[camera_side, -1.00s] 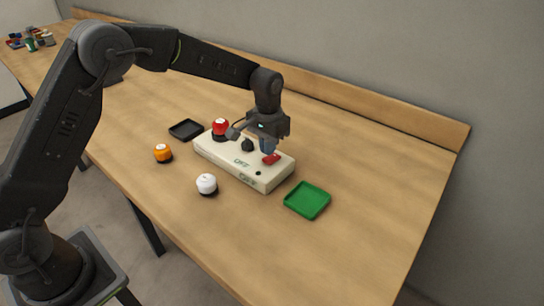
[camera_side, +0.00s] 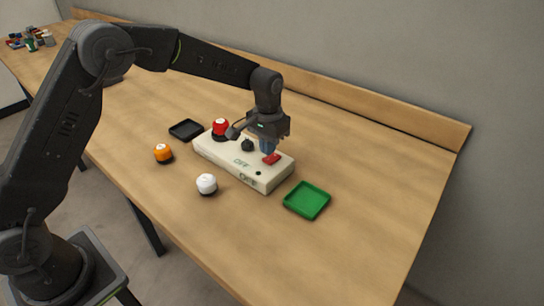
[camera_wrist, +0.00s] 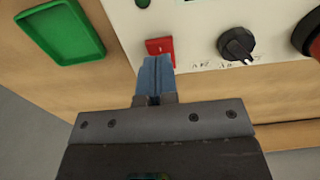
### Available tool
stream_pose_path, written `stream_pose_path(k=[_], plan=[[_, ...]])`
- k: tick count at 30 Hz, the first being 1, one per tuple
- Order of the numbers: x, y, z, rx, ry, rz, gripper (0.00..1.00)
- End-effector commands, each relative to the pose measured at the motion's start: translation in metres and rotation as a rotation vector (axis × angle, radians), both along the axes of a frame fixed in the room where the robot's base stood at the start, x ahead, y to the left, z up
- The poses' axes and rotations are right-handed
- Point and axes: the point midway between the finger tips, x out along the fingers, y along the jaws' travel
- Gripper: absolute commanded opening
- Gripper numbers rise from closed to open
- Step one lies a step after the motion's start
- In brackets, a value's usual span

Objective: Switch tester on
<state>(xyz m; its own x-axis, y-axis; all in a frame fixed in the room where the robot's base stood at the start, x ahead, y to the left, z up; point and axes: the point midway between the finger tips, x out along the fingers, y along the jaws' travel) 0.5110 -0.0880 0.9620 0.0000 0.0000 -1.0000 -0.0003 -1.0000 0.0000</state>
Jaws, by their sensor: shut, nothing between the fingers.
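A green tray (camera_side: 307,200) lies right of the tester and a black tray (camera_side: 186,130) behind its left end. The table's right side is clear.

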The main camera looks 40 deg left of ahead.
Motion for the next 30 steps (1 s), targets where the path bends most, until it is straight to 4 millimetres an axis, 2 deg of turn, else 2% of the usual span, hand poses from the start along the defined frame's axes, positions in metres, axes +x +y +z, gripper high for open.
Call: stream_pose_path(k=[30], plan=[[0.0001,0.0,-0.0097,0.0,0.001,0.0,0.0]])
